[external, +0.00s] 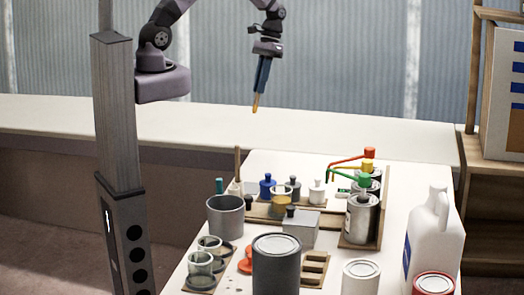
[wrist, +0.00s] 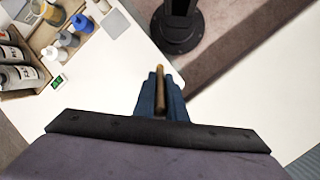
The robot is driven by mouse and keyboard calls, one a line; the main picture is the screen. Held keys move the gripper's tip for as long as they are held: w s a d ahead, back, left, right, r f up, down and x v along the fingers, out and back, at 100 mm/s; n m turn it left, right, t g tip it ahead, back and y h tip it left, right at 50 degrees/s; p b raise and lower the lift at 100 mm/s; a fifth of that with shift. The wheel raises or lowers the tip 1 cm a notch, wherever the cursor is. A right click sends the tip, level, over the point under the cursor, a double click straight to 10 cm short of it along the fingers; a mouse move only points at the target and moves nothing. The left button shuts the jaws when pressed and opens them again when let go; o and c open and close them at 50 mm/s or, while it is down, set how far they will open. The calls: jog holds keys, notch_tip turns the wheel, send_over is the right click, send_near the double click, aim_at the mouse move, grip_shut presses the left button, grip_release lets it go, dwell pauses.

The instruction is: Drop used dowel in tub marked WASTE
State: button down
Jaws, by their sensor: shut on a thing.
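My gripper (external: 260,88) has blue fingers shut on a thin tan dowel (external: 256,104), held pointing down in the air, well above the table and behind the cans in the external view. The wrist view shows the dowel (wrist: 160,92) between the blue fingers (wrist: 160,78), its end sticking out past the tips. I cannot read a WASTE mark on any container. An open grey tub (external: 226,214) stands at the left of the white table, lower than the gripper; its inside is mostly hidden.
A wooden rack (external: 262,212) holds small bottles. Several cans with red, yellow and green levers (external: 364,180) stand to the right. A dark grey can (external: 276,264), clear cups (external: 200,268) and a white jug (external: 428,238) are nearer. The air around the gripper is clear.

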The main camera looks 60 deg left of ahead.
jog(key=s+d+m+y, duration=0.1)
jog(key=s+d+m, duration=0.4)
jog(key=d, duration=0.7)
jog(key=s+d+m+y, duration=0.25)
jog(key=s+d, duration=0.35)
jog(key=d, duration=0.5)
jog(key=s+d+n+h, duration=0.1)
jog(key=s+d+n, duration=0.3)
jog(key=s+d, duration=0.5)
jog(key=s+d+f+n+t, duration=0.1)
jog(key=s+d+n, duration=0.3)
jog(key=s+d, duration=0.6)
jog(key=s, duration=0.4)
jog(key=shift+s+d+f+t+h, duration=0.2)
jog(key=shift+s+f+t+h, duration=0.1)
jog(key=shift+s+h, duration=0.1)
jog(key=shift+f+b, duration=0.2)
jog(key=shift+b, duration=0.15)
notch_tip(320, 180, down, 8)
jog(key=b, duration=0.5)
jog(key=shift+s+a, duration=0.15)
jog(key=shift+s, duration=0.3)
